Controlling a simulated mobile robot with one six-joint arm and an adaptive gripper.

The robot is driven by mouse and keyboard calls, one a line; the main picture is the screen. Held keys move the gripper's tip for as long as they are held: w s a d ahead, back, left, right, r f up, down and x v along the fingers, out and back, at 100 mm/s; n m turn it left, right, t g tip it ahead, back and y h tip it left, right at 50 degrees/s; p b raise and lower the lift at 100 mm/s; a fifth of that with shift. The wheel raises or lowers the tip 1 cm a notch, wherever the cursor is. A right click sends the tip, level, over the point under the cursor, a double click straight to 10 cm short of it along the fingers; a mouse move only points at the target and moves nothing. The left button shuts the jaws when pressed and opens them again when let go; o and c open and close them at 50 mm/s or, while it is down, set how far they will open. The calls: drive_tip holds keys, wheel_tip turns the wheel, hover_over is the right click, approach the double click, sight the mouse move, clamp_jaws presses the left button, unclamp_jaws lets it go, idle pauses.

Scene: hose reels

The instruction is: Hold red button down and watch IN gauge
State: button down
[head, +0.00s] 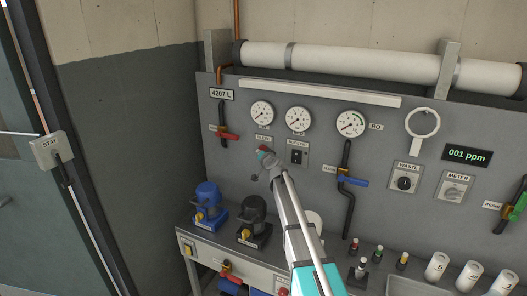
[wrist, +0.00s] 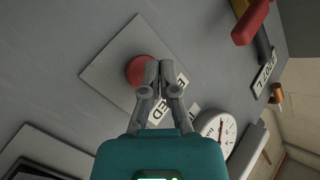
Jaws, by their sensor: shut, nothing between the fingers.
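The round red button (wrist: 135,72) sits on a grey plate, beside a label ending in "ED", in the wrist view. In the head view, the red button (head: 262,149) shows just past my gripper tip, below the left gauge. My gripper (wrist: 158,68) is shut and empty, its fingertips overlapping the button's edge in the picture. I cannot tell whether they press it. In the head view, my gripper (head: 268,157) points at the panel. The left gauge (head: 262,113) and middle gauge (head: 298,120) have small captions; I cannot read which is IN.
A right gauge (head: 350,123) is marked RO. A red-handled valve (head: 226,134) is left of the button, and a rocker switch (head: 296,157) is right of it. Blue (head: 208,205) and black (head: 254,217) pumps stand below. A display (head: 467,155) reads 001 ppm.

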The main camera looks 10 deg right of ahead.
drive_tip(key=shift+s, duration=0.1)
drive_tip(key=shift+s+a, duration=0.75)
drive_tip(key=shift+s, duration=0.25)
drive_tip(key=shift+s+a, duration=0.75)
drive_tip(key=shift+s, duration=0.2)
drive_tip(key=s+a+f+n+g+y, duration=0.1)
drive_tip(key=s+a+f+n+g, duration=0.25)
drive_tip(key=s, duration=0.65)
drive_tip(key=s+a+f+n+g+y, duration=0.1)
drive_tip(key=s+f+n+g, duration=0.1)
drive_tip(key=s+f+g, duration=0.45)
drive_tip(key=s+d+f+g+h, duration=0.1)
drive_tip(key=s+d+f+g, duration=0.1)
drive_tip(key=s, duration=0.7)
drive_tip(key=s+d+f+g+h, duration=0.2)
drive_tip(key=s, duration=0.7)
drive_tip(key=s+d+f+g+h, duration=0.1)
drive_tip(key=s+d+f+g, duration=0.1)
drive_tip(key=s, duration=0.7)
drive_tip(key=shift+h, duration=0.3)
